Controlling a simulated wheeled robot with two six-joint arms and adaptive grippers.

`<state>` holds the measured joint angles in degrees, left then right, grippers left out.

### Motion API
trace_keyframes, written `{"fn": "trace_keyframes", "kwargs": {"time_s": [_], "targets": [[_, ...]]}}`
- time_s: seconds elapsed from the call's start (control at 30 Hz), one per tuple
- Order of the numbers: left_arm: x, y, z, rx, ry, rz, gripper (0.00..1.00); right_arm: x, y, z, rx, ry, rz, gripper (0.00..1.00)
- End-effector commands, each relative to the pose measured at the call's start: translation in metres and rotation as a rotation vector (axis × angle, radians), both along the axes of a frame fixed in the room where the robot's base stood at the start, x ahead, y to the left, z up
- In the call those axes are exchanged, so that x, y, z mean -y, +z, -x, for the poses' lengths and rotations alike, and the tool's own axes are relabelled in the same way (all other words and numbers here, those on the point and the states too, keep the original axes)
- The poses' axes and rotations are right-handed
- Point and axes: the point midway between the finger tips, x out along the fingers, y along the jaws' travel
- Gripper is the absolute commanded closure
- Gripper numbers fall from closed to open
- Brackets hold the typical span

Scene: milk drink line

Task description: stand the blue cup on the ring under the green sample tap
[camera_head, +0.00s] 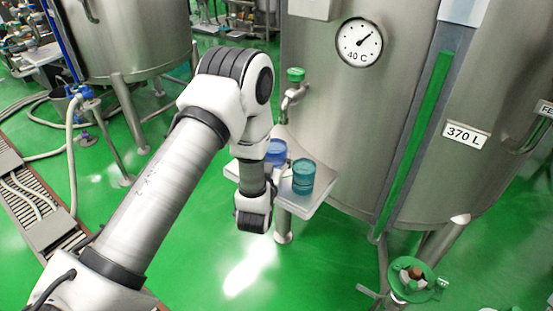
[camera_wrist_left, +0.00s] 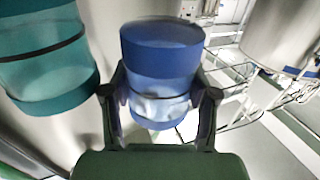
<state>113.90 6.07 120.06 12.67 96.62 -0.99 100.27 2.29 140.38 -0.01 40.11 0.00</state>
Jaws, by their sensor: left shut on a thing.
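The blue cup (camera_head: 276,150) is partly hidden behind my left wrist in the head view, over the white shelf (camera_head: 318,200). In the left wrist view the blue cup (camera_wrist_left: 160,55) stands between the two fingers of my left gripper (camera_wrist_left: 160,97), which is shut on it. I cannot tell whether its base touches the shelf. The green sample tap (camera_head: 293,86) sticks out of the tank above and a little right of the cup. The ring under it cannot be made out. My right gripper is in neither view.
A teal cup (camera_head: 303,177) stands on the shelf close to the blue cup; it also shows in the left wrist view (camera_wrist_left: 45,60). The large steel tank (camera_head: 340,120) rises right behind the shelf. A green valve (camera_head: 415,278) sits low at right.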

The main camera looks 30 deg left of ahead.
Motion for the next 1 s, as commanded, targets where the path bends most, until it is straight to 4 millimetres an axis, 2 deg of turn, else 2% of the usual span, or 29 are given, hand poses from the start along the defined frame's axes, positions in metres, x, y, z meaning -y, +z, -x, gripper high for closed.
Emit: {"fn": "trace_keyframes", "kwargs": {"time_s": [0.1,0.2,0.4,0.73,0.77,0.8,1.0], "targets": [[-0.006,-0.001,-0.015,0.001,0.001,0.0,0.68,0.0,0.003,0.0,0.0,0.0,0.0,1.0],[-0.008,-0.008,-0.019,-0.003,0.0,-0.001,0.68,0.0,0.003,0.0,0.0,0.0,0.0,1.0],[-0.007,-0.037,-0.019,-0.002,0.0,0.0,0.68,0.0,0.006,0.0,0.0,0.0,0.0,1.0],[-0.007,-0.042,-0.019,-0.001,0.0,0.0,0.68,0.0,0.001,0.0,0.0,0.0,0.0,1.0],[-0.007,-0.041,-0.019,-0.001,0.0,0.0,0.34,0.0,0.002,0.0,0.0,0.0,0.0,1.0],[-0.007,-0.041,-0.019,-0.001,0.0,0.0,0.31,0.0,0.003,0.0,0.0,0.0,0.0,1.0],[-0.007,-0.041,-0.019,-0.001,0.0,0.0,0.31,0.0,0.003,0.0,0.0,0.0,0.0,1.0]]}}
